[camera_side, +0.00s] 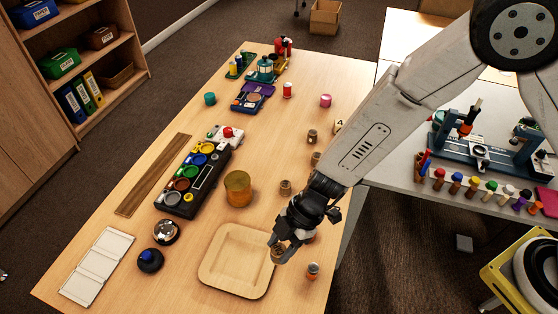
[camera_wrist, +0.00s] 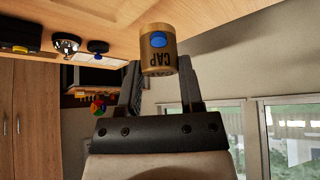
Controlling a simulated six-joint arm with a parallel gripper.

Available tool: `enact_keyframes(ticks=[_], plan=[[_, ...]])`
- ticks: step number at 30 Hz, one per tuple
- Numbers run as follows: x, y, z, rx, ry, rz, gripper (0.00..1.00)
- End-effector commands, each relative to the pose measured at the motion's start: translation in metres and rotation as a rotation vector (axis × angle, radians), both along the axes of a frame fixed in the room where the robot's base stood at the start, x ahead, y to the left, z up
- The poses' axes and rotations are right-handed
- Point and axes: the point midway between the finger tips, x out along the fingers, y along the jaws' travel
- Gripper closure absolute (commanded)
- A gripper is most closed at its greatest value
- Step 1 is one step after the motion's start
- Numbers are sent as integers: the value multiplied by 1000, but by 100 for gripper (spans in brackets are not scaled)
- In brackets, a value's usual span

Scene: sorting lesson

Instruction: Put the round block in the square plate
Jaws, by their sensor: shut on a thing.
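My gripper (camera_side: 279,246) is shut on a round block (camera_wrist: 158,55), a tan cylinder with dark "CAP" lettering and a blue dot on its end. The block also shows in the side view (camera_side: 278,255), partly covered by the fingers. The square plate (camera_side: 213,273) is pale wood with a raised rim and lies on the table, empty. My gripper and the block are at the plate's right side, over or beside its right rim; the exact height is hard to tell.
Small cylinders stand along the table's right side, one (camera_side: 313,271) near the plate's lower right. A black tray of coloured cups (camera_side: 196,180), a silver dome (camera_side: 166,232) and a blue-topped black item (camera_side: 150,260) are to the left.

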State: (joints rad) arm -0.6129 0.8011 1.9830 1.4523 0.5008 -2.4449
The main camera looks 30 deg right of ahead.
Motion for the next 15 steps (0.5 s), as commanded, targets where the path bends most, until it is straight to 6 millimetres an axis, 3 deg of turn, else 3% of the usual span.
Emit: enact_keyframes(ticks=[15], plan=[[49,38,-31,-1,1,1,100]])
